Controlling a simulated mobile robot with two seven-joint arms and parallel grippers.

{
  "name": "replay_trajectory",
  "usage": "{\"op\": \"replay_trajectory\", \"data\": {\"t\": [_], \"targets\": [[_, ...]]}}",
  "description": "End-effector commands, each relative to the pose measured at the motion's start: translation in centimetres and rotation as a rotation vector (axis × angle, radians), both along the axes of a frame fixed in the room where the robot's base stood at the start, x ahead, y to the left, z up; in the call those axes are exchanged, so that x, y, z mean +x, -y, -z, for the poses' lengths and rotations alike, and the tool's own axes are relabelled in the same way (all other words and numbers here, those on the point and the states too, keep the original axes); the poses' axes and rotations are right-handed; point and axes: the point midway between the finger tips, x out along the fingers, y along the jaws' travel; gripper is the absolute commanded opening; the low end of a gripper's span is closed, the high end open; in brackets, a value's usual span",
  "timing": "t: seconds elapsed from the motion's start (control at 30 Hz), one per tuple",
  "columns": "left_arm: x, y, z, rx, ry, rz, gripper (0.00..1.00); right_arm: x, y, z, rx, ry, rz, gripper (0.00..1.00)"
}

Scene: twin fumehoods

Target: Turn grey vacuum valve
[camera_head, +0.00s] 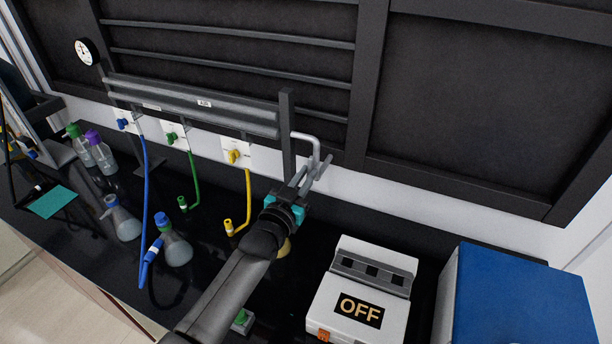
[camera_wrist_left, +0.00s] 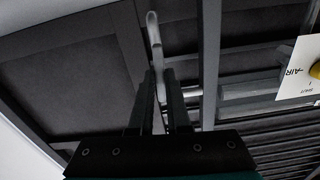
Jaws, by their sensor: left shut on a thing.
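The grey vacuum valve shows as a light grey bent handle (camera_head: 312,140) at the right end of the pipe rail, in front of the hood's back wall. My left gripper (camera_head: 306,180) reaches up to it from below, and its fingers are shut on it. In the left wrist view the grey handle (camera_wrist_left: 154,40) runs down between the two dark fingers (camera_wrist_left: 160,85). The fingers hide the lower part of the handle. My right gripper is not in view.
Blue (camera_head: 123,124), green (camera_head: 172,138) and yellow (camera_head: 235,156) valves sit left of the handle, with hoses hanging below. Flasks (camera_head: 176,249) and bottles stand at left. A white device marked OFF (camera_head: 340,318) and a blue-topped box (camera_head: 520,300) stand at right.

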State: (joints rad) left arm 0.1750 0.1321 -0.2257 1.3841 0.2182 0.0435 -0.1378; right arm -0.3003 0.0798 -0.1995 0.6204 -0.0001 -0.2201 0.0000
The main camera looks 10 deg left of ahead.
Motion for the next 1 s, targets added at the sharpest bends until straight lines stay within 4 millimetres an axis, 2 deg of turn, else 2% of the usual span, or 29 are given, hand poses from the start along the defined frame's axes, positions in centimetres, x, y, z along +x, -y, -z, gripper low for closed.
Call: {"op": "replay_trajectory", "data": {"t": [0.03, 0.07, 0.33, 0.67, 0.87, 1.0], "targets": [[0.0, 0.0, 0.1, 0.002, -0.003, 0.0, 0.0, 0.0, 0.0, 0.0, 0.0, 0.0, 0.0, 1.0], [0.0, 0.0, 0.1, 0.002, -0.003, 0.0, 0.16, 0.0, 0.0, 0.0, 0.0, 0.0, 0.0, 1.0], [0.0, 0.0, 0.1, 0.001, -0.002, 0.0, 0.45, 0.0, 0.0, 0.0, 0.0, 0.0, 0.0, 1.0], [-0.4, -0.1, 0.1, 0.001, -0.001, 0.0, 0.45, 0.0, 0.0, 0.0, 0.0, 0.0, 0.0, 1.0], [-2.5, -0.5, 0.1, 0.002, -0.003, 0.001, 0.45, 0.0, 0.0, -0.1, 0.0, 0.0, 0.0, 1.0], [-4.9, -1.0, 0.2, 0.003, -0.003, 0.0, 0.45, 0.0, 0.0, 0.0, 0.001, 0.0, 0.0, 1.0]]}}
